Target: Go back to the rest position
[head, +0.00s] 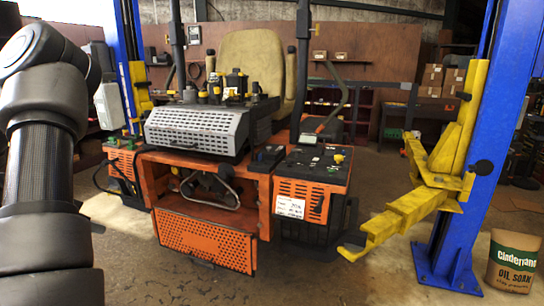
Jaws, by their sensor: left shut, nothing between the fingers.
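My left arm (42,165) stands large and close along the left edge, a dark bent column with a round joint at the top. Its fingertips cannot be made out. My left gripper is shut with nothing in it. It is apart from the mower as far as I can see. My right arm and right gripper are not in view. An orange ride-on mower (204,240) with a tan seat (250,62) stands in the middle, facing me. The arm hides part of the left background.
A blue lift post (470,215) with a yellow lift arm (405,212) stands at the right, its end near the mower. Another blue post (122,40) is at the left. Concrete floor is clear in front.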

